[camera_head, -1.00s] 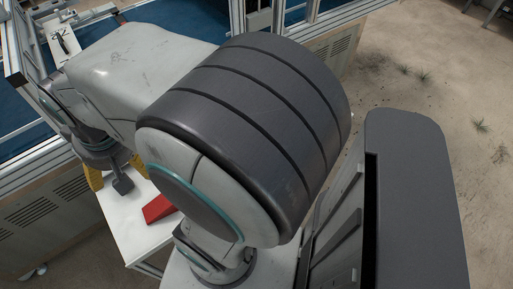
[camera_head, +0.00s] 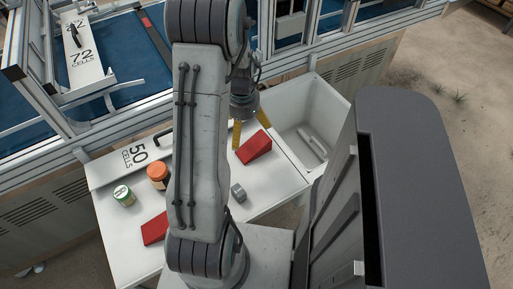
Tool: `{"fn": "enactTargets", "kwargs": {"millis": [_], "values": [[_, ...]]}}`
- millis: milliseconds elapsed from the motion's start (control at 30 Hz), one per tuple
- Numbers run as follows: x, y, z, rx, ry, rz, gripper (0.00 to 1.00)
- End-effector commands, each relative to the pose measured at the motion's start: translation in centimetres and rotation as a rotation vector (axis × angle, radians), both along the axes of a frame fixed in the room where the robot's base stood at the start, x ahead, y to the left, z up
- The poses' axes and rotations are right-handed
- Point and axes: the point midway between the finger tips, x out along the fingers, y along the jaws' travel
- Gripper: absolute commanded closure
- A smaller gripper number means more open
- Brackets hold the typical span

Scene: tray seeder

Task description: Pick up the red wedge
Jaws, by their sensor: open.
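A red wedge (camera_head: 253,147) lies on the right part of the white table (camera_head: 265,187). A second red piece (camera_head: 154,228) lies at the table's lower left, partly hidden by my arm, so its full shape cannot be told. My gripper (camera_head: 250,127) points down with its yellow fingers apart, just behind the right red wedge. One finger shows left of the wedge's top and the other to its upper right. Nothing shows between them. Whether the fingers touch the wedge cannot be told.
An orange-lidded jar (camera_head: 158,172), a green-and-white jar (camera_head: 124,195) and a small grey block (camera_head: 238,193) stand on the table. A white bin (camera_head: 308,115) adjoins at right. The framed machine (camera_head: 110,105) stands behind.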

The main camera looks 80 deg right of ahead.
Motion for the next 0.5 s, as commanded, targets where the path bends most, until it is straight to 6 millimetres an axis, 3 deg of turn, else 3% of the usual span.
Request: {"fn": "enactTargets", "kwargs": {"millis": [200, 500], "values": [[-2.6, -0.4, -2.1, 0.014, 0.000, -0.099, 0.00], [-3.0, -0.3, -4.5, 0.018, -0.001, -0.113, 0.00]]}}
